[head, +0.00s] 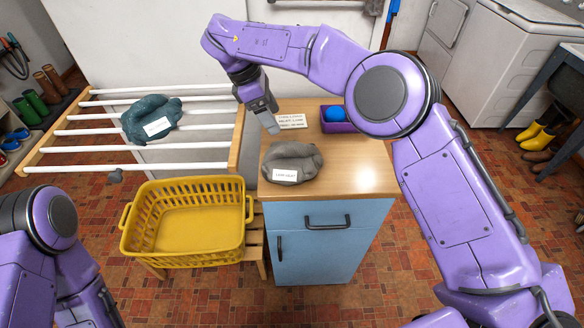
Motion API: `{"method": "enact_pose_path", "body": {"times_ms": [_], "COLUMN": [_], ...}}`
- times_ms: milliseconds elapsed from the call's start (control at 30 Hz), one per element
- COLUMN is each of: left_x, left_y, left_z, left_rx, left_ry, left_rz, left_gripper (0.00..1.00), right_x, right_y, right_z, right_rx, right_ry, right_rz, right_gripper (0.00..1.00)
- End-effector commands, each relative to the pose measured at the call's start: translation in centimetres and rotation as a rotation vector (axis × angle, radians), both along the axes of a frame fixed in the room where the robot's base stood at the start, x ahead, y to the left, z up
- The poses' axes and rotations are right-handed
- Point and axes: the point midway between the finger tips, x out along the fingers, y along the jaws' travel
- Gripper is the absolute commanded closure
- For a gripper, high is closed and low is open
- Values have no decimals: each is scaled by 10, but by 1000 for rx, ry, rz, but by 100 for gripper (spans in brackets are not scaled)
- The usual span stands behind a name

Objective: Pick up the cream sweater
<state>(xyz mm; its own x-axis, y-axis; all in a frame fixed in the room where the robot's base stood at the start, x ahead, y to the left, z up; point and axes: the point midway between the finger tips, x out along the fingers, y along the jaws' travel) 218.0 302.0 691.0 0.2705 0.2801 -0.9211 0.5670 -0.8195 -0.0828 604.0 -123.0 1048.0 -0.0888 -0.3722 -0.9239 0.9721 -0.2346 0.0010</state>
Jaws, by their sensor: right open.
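I see no garment that is clearly cream. A grey, bunched garment (291,157) with a white label lies on the wooden top of the blue cabinet (345,178). The label's print is too small to read for sure. A dark teal garment (140,117), also labelled, lies over the bars of the white drying rack (75,133). My right gripper (270,123) points down, open and empty, over the back left of the cabinet top, just behind and above the grey garment. My left arm shows at the lower left, but its gripper is out of view.
An empty yellow basket (187,247) stands left of the cabinet on a low wooden stand.

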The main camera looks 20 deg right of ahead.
Motion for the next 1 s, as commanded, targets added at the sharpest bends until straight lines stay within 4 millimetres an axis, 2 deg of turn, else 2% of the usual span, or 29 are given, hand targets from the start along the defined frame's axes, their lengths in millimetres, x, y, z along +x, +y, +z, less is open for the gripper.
{"method": "enact_pose_path", "body": {"times_ms": [33, 367, 567, 700, 933, 1000], "left_x": [0, 0, 0, 0, 0, 0], "left_y": [0, 0, 0, 0, 0, 0], "left_z": [-7, 4, 27, 30, 28, 28], "left_rx": [0, 1, 1, 1, 1, 1], "left_ry": [0, -1, -1, -1, -1, -1], "left_rz": [0, 0, 0, 0, 0, 0], "left_gripper": [56, 56, 56, 56, 56, 56], "right_x": [0, -5, -12, -13, -13, -13], "right_y": [-1, -21, -34, -40, -41, -41], "right_z": [-9, -51, -77, -98, -102, -102], "right_rx": [0, -1, -1, 0, 0, 0], "right_ry": [0, 2, 6, 1, -2, -2], "right_rz": [1, -1, -1, -1, -2, -2], "right_gripper": [27, 27, 27, 27, 27, 50]}}
